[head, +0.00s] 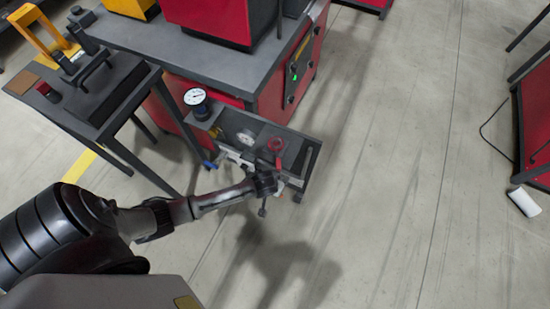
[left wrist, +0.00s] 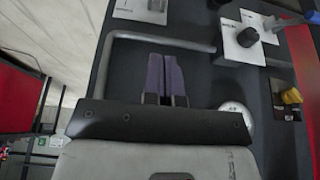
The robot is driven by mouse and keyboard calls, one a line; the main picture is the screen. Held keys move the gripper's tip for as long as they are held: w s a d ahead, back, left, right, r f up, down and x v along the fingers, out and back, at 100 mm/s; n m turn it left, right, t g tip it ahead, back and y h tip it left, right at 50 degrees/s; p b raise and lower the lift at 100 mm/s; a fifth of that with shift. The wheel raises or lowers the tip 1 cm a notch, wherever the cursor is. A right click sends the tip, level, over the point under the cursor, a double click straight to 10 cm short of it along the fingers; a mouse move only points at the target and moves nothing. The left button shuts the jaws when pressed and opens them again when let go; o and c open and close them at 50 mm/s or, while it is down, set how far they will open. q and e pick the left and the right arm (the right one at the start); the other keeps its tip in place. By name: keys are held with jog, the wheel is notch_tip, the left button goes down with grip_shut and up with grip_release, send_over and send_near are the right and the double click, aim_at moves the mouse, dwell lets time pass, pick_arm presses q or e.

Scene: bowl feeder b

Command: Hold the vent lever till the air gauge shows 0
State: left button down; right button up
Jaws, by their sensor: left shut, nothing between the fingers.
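The air panel (head: 245,122) is a dark, low unit on the side of the red machine. It carries a white round gauge (head: 246,138), whose needle is too small to read, and a red handle (head: 276,146). A blue lever (head: 210,164) is at its left; it also shows in the left wrist view (left wrist: 290,21). I cannot tell which is the vent lever. My left gripper (head: 268,184) is at the panel's near right side. In the left wrist view its fingers (left wrist: 165,75) are shut and empty over the dark panel, inside a grey bar. My right gripper is out of view.
A larger dial gauge (head: 196,98) stands above the panel. A dark side table (head: 105,95) is at the left. In the left wrist view, a black knob (left wrist: 247,37) and a yellow knob (left wrist: 291,96) stand right of the fingers.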

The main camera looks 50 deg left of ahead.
pick_arm(q)
jog(key=b+x, duration=0.2)
jog(key=x, duration=0.2)
jog(key=b+x, duration=0.3)
jog(key=s+b+x, duration=0.1)
jog(key=b+x, duration=0.2)
jog(key=x, duration=0.1)
jog(key=shift+d+f, duration=0.25)
jog(key=shift+f, duration=0.35)
jog(key=shift+s+d+f+b, duration=0.15)
jog(key=shift+s+f+b, duration=0.45)
jog(key=shift+f, duration=0.25)
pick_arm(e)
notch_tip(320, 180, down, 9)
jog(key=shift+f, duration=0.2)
